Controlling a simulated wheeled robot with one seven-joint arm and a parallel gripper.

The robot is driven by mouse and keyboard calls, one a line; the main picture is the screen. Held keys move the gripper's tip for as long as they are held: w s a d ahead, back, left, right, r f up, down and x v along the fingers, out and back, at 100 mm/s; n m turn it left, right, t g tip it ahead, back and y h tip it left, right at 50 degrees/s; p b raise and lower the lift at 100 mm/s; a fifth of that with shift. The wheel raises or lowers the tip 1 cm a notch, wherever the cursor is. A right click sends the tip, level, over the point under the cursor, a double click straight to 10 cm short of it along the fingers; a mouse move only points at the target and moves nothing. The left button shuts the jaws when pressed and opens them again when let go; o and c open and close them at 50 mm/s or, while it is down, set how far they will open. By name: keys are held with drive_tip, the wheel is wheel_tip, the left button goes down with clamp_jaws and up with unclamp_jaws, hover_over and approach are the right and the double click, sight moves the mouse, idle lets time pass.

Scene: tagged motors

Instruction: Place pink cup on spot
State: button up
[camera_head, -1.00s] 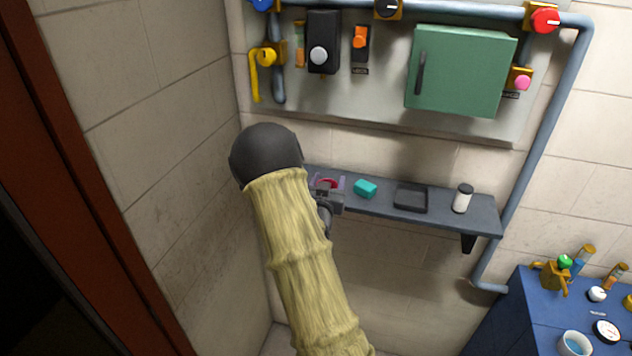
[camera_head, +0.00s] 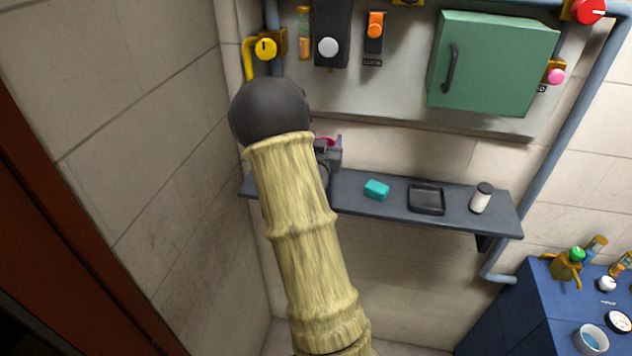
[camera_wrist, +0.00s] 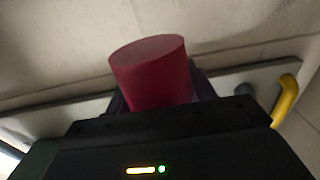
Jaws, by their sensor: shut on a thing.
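The pink cup shows in the wrist view (camera_wrist: 152,75) as a dark pink-red cup between my gripper's fingers. In the head view only a small bit of the pink cup (camera_head: 326,142) shows past my arm. My gripper (camera_head: 330,155) is shut on the cup and holds it above the left part of the grey wall shelf (camera_head: 375,208). My own arm hides much of the gripper and the shelf's left part in the head view. I cannot make out a marked spot for certain.
On the shelf stand a teal block (camera_head: 376,189), a black square tray (camera_head: 426,199) and a white jar with a dark lid (camera_head: 481,198). A panel with a green box (camera_head: 495,62) and yellow valve (camera_head: 265,48) is above. A blue cabinet (camera_head: 560,300) stands at lower right.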

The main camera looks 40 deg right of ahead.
drive_tip(key=shift+s+r, duration=0.1)
drive_tip(key=shift+s, duration=0.2)
wheel_tip(320, 180, down, 6)
drive_tip(key=b, duration=0.2)
drive_tip(key=shift+w+f+b, duration=0.15)
drive_tip(key=shift+f+b, duration=0.05)
drive_tip(key=shift+b, duration=0.15)
drive_tip(key=shift+f+b, duration=0.75)
drive_tip(key=shift+f, duration=1.05)
drive_tip(key=shift+f, duration=0.15)
drive_tip(key=o, duration=1)
